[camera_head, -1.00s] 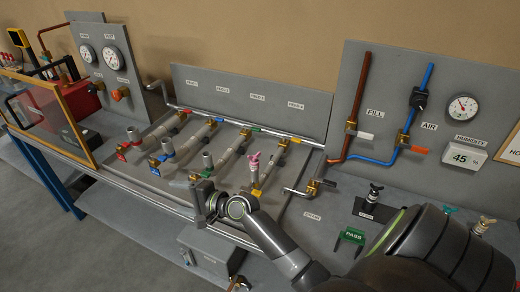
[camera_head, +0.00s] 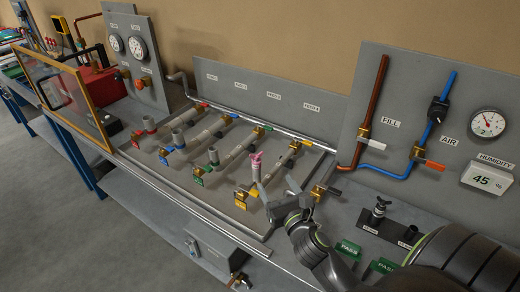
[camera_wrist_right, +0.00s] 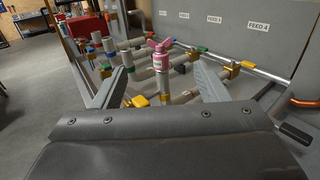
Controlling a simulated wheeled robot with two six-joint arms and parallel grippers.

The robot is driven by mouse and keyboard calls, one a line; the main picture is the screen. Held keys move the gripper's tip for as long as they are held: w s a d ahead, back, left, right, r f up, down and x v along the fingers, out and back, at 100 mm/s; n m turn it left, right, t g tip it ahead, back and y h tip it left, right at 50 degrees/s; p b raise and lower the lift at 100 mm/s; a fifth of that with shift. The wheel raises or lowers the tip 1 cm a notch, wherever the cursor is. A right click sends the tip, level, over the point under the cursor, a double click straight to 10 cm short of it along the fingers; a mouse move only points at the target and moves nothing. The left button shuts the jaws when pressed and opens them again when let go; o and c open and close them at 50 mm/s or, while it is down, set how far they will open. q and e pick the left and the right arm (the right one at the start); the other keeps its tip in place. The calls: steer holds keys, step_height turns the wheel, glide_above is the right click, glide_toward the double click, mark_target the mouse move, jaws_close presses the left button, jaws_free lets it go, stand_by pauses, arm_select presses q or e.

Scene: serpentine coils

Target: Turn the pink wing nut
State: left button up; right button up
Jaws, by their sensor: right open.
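The pink wing nut (camera_head: 256,157) sits on top of an upright grey post on the feed panel, in the row by the yellow tags. In the right wrist view the pink wing nut (camera_wrist_right: 160,45) is ahead, seen between the two fingers, with a pink collar and a pale post below it. My left gripper is not in view.
Several similar posts with red, blue and green tags stand left of the pink one, such as the green-tagged post (camera_head: 213,156). A back panel (camera_head: 265,93) rises behind. A copper pipe (camera_head: 372,105) and blue pipe (camera_head: 433,115) stand at right.

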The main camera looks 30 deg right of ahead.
mark_target(257, 154)
steer(key=p+x, duration=0.1)
steer(key=x, duration=1.6)
steer(key=shift+w+f, duration=0.1)
steer(key=shift+w, duration=0.15)
steer(key=c, duration=1)
